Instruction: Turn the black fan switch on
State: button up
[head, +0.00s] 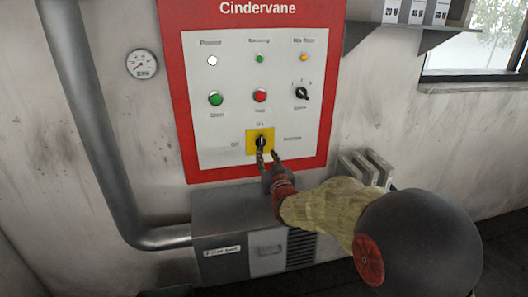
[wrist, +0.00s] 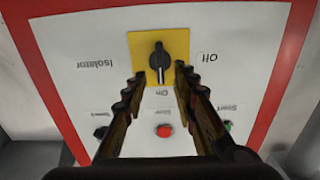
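A black rotary switch (head: 262,142) sits on a yellow plate (head: 251,150) low on the red-edged white panel (head: 235,165). In the wrist view, upside down, the switch (wrist: 160,61) stands upright in the picture, in line with the "On" mark; "Off" is to its right and "Isolator" to its left. My gripper (head: 269,157) is at the panel just below the switch. In the wrist view my gripper (wrist: 157,75) is open, its fingertips on either side of the switch's lower end with gaps. I cannot tell whether either finger touches it.
A second black knob (head: 302,92) is at the panel's right. A green button (head: 215,98), a red button (head: 260,96) and small lamps are above the switch. A grey box (head: 240,225) is below the panel, a pipe (head: 85,110) at left, and a shelf (head: 410,32) at upper right.

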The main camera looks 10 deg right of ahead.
jog(key=s, duration=0.5)
jog(key=shift+s, duration=0.35)
jog(key=shift+f, duration=0.1)
jog(key=s+f+g, duration=0.4)
jog(key=f+g, duration=0.1)
jog(key=f, duration=0.7)
jog(key=s+f+g, duration=0.3)
jog(key=s+g, duration=0.1)
jog(key=s, duration=0.4)
jog(key=s+r+g+p, duration=0.1)
jog(key=s+r+g, duration=0.25)
jog(key=s, duration=1.05)
jog(key=s+r+g+p, duration=0.15)
jog(key=s+r, duration=0.25)
jog(key=s, duration=1)
jog(key=shift+t, duration=0.8)
jog(key=v, duration=0.3)
jog(key=w+v, duration=0.1)
jog(key=v, duration=0.1)
jog(key=shift+s+r+p, duration=0.1)
jog(key=shift+r+p, duration=0.2)
jog(key=shift+r, duration=0.1)
